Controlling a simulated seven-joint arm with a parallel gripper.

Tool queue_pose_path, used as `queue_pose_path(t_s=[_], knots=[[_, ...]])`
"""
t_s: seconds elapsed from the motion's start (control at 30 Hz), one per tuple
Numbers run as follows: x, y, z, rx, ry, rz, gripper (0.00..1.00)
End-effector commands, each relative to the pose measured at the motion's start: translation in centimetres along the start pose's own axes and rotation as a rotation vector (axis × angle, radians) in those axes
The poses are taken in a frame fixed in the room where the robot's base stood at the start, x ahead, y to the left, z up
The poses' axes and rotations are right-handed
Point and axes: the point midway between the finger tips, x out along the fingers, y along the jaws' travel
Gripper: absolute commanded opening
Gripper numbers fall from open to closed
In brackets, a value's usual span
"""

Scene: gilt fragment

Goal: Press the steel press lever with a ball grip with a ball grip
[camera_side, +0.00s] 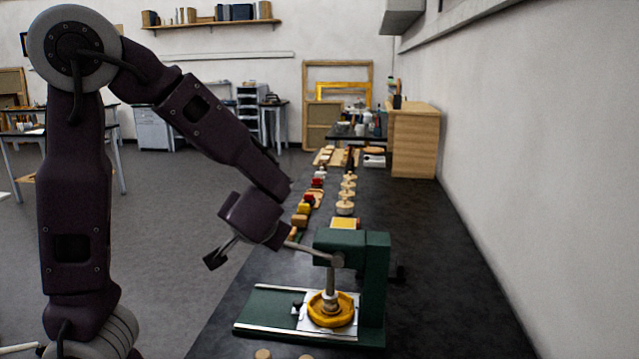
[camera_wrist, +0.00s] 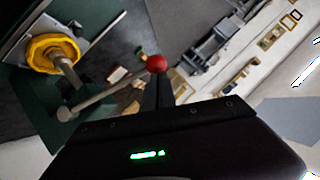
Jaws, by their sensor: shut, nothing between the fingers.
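The green press (camera_side: 375,275) stands on the dark bench in the side view. Its steel lever (camera_side: 310,250) slopes up to the left from the press head to my gripper (camera_side: 284,238). In the wrist view the lever (camera_wrist: 105,95) ends in a red ball grip (camera_wrist: 156,63). My gripper (camera_wrist: 158,88) is shut and empty, its dark fingers reaching to the ball's edge in that picture. I cannot tell whether they touch it. The ball is hidden by my gripper in the side view.
A yellow ring-shaped piece (camera_side: 332,312) lies under the press ram on a pale plate. Several wooden and coloured items (camera_side: 345,195) line the bench behind the press. A wooden cabinet (camera_side: 415,140) stands at the far end. The bench right of the press is clear.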

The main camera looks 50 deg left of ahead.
Motion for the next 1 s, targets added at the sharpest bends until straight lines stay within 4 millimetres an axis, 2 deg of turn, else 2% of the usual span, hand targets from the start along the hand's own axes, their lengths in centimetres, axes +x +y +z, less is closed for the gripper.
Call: queue_pose_path(t_s=[0.2, 0.4, 1.0], knots=[[1.3, 0.1, 1.8, 0.005, -0.002, -0.007, 0.00], [1.9, 0.4, 2.7, 0.004, -0.001, -0.005, 0.00], [2.3, 0.3, 3.5, 0.005, -0.015, -0.012, 0.00]])
